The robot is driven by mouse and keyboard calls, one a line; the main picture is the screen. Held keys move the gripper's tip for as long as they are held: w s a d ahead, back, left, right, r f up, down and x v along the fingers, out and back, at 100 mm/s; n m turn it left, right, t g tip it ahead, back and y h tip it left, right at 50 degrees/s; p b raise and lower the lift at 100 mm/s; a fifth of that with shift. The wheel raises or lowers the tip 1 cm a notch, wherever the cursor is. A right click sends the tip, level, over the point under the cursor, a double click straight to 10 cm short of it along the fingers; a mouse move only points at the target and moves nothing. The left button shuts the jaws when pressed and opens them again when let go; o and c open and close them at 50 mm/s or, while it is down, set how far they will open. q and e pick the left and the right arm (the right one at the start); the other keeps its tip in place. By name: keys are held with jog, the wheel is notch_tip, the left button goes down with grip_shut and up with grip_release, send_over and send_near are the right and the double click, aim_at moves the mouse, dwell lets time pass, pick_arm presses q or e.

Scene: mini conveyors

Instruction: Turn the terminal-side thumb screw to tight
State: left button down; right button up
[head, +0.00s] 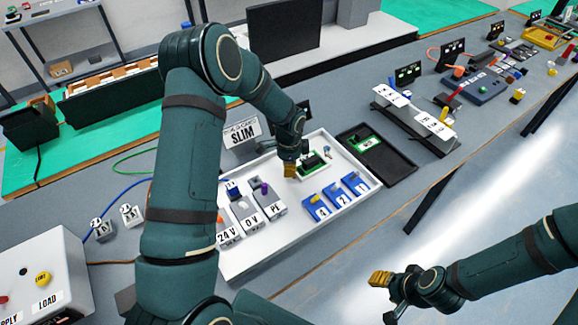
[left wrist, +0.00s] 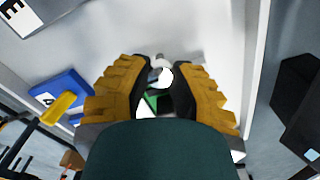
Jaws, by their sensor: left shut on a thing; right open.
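A small green and black module (head: 314,162) sits in the white tray (head: 300,238) at its back right. My left gripper (head: 289,170) is at the left end of this module, pointing down. In the left wrist view, its yellow fingers (left wrist: 157,88) are close together around a small part, seemingly the thumb screw, which they mostly hide. Green and black pieces and a pale knob-like part show between and beyond the fingers. How tight the screw is cannot be told. My right gripper (head: 384,295) is open and empty, away from the table over the floor.
Blue numbered blocks (head: 335,196) and grey labelled terminals (head: 248,214) stand in the tray near the left gripper. A "SLIM" sign (head: 243,132) stands behind. A black tray with a green board (head: 368,143) lies to the right. A white control box (head: 45,275) is front left.

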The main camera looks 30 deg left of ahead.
pick_arm(q)
jog(key=n+b, duration=0.1)
jog(key=n, duration=0.2)
jog(key=shift+n, duration=0.4)
jog(key=n+b, duration=0.1)
jog(key=n, duration=0.3)
jog(key=shift+n, duration=0.4)
jog(key=n, duration=0.4)
jog(key=shift+s, duration=0.1)
jog(key=shift+n, duration=2.1)
jog(key=shift+f, duration=0.1)
jog(key=c, duration=0.8)
grip_release()
jog(key=shift+o, duration=0.2)
